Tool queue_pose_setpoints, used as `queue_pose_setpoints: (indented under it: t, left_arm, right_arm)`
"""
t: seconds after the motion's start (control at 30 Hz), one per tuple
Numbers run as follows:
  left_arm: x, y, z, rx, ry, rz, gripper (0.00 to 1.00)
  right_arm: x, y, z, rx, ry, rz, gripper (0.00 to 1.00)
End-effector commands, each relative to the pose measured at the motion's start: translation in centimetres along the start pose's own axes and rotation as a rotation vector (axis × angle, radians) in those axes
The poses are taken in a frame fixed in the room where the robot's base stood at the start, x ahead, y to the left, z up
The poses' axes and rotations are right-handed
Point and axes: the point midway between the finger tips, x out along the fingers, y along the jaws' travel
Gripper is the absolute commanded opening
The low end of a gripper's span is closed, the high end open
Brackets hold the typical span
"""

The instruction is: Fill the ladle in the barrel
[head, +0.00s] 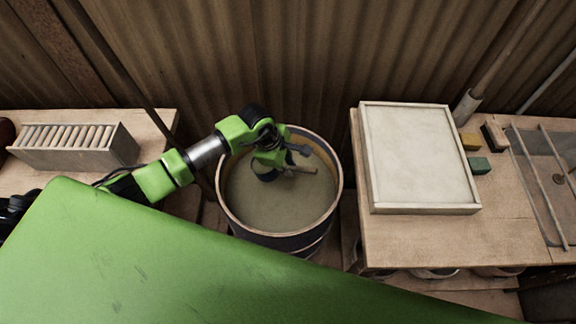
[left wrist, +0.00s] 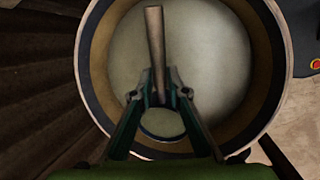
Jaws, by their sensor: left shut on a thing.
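The barrel (head: 262,238) stands open in the middle of the head view, with pale grey-beige liquid (head: 300,208) inside. Its round rim fills much of the left wrist view (left wrist: 84,70). My left gripper (left wrist: 158,90) reaches in over the barrel from the left and is shut on the ladle. The ladle's pale wooden handle (left wrist: 156,42) points away from the gripper. Its round, dark-blue-rimmed bowl (left wrist: 162,126) shows below the fingers, within the barrel's mouth. The bowl's inside matches the liquid's colour; I cannot tell its depth. My right gripper is not in view.
A left bench holds a grey slotted rack (head: 75,150). The right bench (head: 430,240) holds a pale framed tray (head: 470,208), yellow (head: 470,141) and green (head: 480,165) blocks, and a sink (head: 545,160). A corrugated wall stands close behind the barrel.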

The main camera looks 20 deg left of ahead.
Motion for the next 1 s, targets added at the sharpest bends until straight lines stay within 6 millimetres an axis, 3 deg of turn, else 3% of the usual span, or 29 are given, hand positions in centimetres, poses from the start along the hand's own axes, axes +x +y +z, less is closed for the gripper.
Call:
queue_pose_setpoints:
  t: [0.6,1.0]
  left_arm:
    - [-4.8,1.1,1.6,0.01,0.043,0.004,0.0]
    - [-6.2,1.4,2.1,0.012,0.059,0.004,0.0]
  right_arm:
    - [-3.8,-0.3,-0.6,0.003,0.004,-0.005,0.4]
    - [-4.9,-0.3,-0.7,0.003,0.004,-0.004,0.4]
